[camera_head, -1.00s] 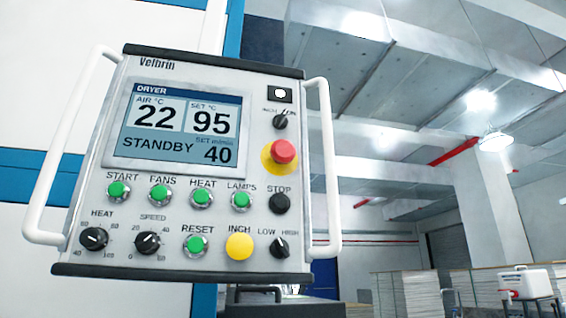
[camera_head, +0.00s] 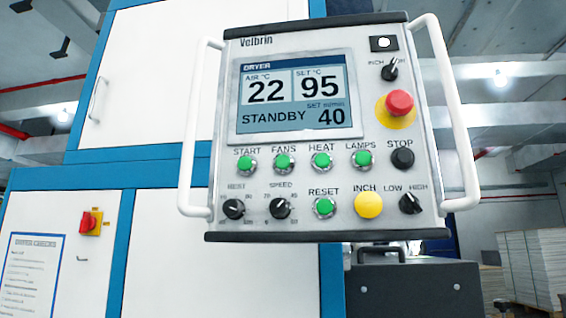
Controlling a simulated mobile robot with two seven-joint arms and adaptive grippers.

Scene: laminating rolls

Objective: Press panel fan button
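The control panel (camera_head: 222,130) hangs in the middle of the head view, with a white handle on each side. The green FANS button (camera_head: 283,163) is in the upper button row, between the green START button (camera_head: 246,163) and the green HEAT button (camera_head: 321,160). The display (camera_head: 295,97) reads DRYER, air 22, set 95, STANDBY and 40. The green LAMPS button (camera_head: 362,158) and black STOP button (camera_head: 402,158) continue the row. Neither of my grippers shows, and nothing covers the panel.
A red emergency stop (camera_head: 399,103) is on the panel's right side. Below are the RESET (camera_head: 324,207) and yellow INCH (camera_head: 368,205) buttons and black knobs. A white and blue cabinet (camera_head: 150,80) with a red switch (camera_head: 89,221) stands behind. Stacked sheets (camera_head: 540,265) are at right.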

